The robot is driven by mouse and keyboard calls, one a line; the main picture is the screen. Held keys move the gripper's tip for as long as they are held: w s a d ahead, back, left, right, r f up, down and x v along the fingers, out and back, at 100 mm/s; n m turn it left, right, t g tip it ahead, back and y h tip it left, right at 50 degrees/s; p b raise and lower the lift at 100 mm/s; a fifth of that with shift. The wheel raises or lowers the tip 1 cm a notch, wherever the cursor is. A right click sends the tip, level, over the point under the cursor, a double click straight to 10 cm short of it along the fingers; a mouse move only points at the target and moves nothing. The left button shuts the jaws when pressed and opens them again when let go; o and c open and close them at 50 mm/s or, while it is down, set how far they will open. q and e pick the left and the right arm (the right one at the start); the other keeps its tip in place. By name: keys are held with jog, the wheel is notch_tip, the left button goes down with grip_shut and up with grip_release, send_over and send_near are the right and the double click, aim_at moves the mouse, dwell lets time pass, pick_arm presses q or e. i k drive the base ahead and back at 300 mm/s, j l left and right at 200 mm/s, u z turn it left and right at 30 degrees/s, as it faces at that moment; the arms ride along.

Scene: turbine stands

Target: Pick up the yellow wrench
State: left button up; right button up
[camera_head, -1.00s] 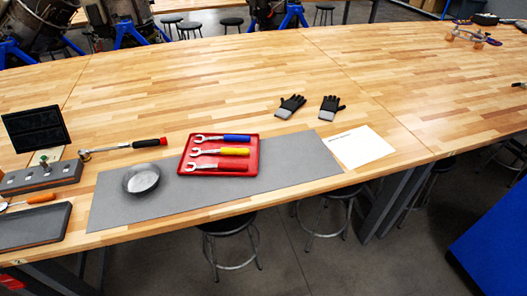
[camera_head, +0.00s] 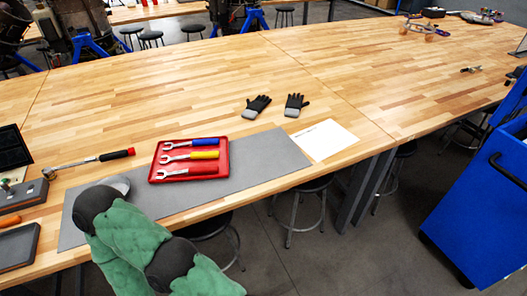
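The yellow wrench (camera_head: 204,154) lies in the red tray (camera_head: 225,172), between a blue-handled wrench (camera_head: 205,142) above it and a red-handled wrench (camera_head: 203,169) below it. Its silver open-jaw end points left and its yellow handle right. The tray rests on a grey mat (camera_head: 265,157) on the wooden table. A green-covered arm link of mine with black joints comes up from the bottom, lower left of the tray and apart from the wrench in the picture.
A ratchet with a red-tipped handle (camera_head: 117,155) lies left of the tray. Black-grey gloves (camera_head: 256,106) and white paper (camera_head: 324,140) lie right. Stools stand below; a blue cart (camera_head: 478,210) is at right.

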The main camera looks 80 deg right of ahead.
aim_at(206, 155)
jog(key=z, duration=2.05)
jog(key=i+l+z, duration=0.1)
jog(key=l, duration=0.25)
jog(key=i+l+u, duration=0.1)
jog(key=l+u, duration=0.3)
jog(key=l, duration=0.2)
jog(key=l+u, duration=0.4)
jog(key=l, duration=0.2)
jog(key=i, duration=0.05)
